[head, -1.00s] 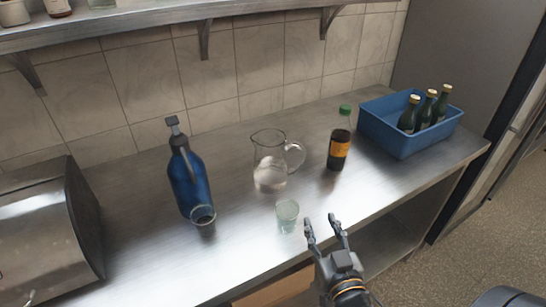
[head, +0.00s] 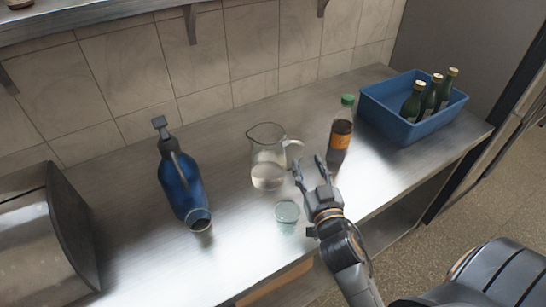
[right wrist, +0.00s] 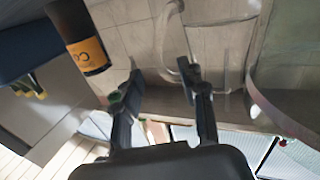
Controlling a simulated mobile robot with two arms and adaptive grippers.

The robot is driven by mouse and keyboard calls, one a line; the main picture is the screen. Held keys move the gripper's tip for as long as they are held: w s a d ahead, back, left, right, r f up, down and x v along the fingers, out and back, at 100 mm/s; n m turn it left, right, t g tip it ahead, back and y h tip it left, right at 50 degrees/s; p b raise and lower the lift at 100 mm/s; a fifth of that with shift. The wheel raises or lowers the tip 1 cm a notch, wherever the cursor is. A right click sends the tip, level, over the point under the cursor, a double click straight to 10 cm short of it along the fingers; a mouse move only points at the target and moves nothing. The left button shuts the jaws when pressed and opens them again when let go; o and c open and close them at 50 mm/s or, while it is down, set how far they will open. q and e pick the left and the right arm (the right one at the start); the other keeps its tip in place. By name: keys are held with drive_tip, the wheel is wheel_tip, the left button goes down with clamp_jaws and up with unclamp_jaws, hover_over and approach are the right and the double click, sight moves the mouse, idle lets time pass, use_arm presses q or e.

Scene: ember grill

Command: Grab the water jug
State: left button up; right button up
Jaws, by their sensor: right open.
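The clear glass water jug (head: 268,160) stands upright on the steel counter in the head view, with some water in its lower part and its handle on the right. My right gripper (head: 308,165) is open and empty, just right of the jug near its handle. In the right wrist view the jug (right wrist: 222,45) and its handle (right wrist: 170,45) show beyond the open fingers (right wrist: 160,76). No contact with the jug is clear. My left gripper is not in view.
A green-capped bottle with an orange label (head: 340,138) stands close right of the gripper. A small glass (head: 287,213) stands in front of the jug. A blue bin (head: 405,131) with green bottles is at the right.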

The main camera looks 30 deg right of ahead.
sight(304, 152)
drive_tip(key=shift+w+d+r, duration=0.1)
drive_tip(key=shift+w+d, duration=0.05)
drive_tip(key=shift+w, duration=0.4)
drive_tip(key=p+x, duration=0.1)
drive_tip(key=x, duration=0.1)
drive_tip(key=p+x, duration=0.1)
drive_tip(key=x, duration=0.1)
drive_tip(key=shift+w+d+r, duration=0.15)
drive_tip(key=shift+w+r, duration=0.05)
drive_tip(key=shift+r, duration=0.05)
drive_tip(key=shift+w+d+f, duration=0.1)
drive_tip(key=shift+w+f, duration=0.05)
drive_tip(key=shift+w, duration=0.15)
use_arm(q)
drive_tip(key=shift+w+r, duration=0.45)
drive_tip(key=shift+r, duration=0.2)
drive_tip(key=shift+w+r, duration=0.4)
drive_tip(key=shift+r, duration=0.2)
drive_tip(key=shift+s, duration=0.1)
use_arm(e)
drive_tip(key=shift+s, duration=0.1)
drive_tip(key=shift+c, duration=0.4)
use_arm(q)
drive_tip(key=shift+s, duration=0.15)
use_arm(e)
clamp_jaws()
drive_tip(key=shift+r, duration=0.25)
